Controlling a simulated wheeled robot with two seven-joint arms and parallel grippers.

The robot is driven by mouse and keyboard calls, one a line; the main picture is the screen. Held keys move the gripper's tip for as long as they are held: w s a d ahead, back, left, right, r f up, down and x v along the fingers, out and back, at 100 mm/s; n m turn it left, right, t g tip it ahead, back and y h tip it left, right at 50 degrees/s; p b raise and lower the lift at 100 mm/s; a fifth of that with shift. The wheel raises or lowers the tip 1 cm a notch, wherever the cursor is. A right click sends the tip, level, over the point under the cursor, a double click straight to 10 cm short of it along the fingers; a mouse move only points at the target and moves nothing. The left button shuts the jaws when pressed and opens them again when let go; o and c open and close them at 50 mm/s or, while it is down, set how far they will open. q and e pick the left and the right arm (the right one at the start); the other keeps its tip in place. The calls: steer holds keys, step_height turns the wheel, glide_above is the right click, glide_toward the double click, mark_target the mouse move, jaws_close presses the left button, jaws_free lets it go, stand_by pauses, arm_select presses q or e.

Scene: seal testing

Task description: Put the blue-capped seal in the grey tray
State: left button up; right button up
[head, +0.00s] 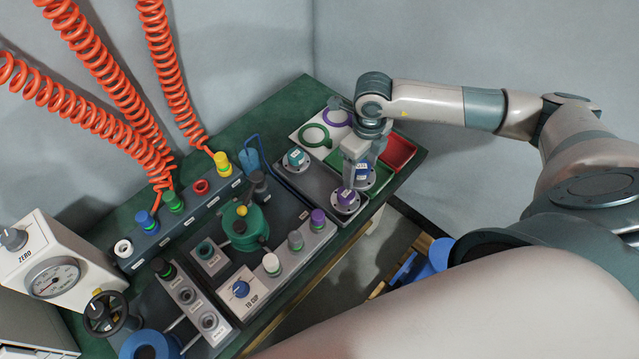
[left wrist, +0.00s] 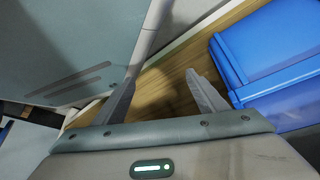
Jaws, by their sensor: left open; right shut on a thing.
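The blue-capped seal (head: 362,171), with a pale round flange, is at the right end of the bench in the head view. My right gripper (head: 364,168) is shut on it from above, one finger partly hiding it. The grey tray (head: 318,182) is just to its left. A teal-capped seal (head: 295,158) and a purple-capped seal (head: 346,197) stand in that tray. I cannot tell how far the held seal is above the surface. My left gripper (left wrist: 160,88) is open and empty in the left wrist view.
Beside the grey tray are a green tray (head: 318,153), a red tray (head: 400,150) and a white tray (head: 306,121) with rings. A valve fixture (head: 243,225) and several capped fittings crowd the bench's left. Blue bins (left wrist: 270,50) stand right of my left gripper.

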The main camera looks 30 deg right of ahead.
steer(key=shift+w+a+f, duration=0.15)
steer(key=shift+w+a, duration=0.1)
steer(key=shift+w, duration=0.1)
arm_select(q)
steer(key=s+a+f+g+p, duration=0.1)
steer(key=s+a+g+p, duration=0.1)
steer(key=s, duration=0.8)
steer(key=shift+s+a+f+g+y+p, duration=0.25)
steer(key=shift+a+g+y+p, duration=0.2)
steer(key=shift+a, duration=0.6)
arm_select(e)
steer(key=w+a+f, duration=0.5)
steer(key=w+f, duration=0.1)
steer(key=w, duration=0.3)
steer(key=shift+a+f, duration=0.3)
steer(key=shift+a, duration=0.05)
arm_select(q)
steer(key=shift+w, duration=0.1)
arm_select(e)
steer(key=shift+w, duration=0.1)
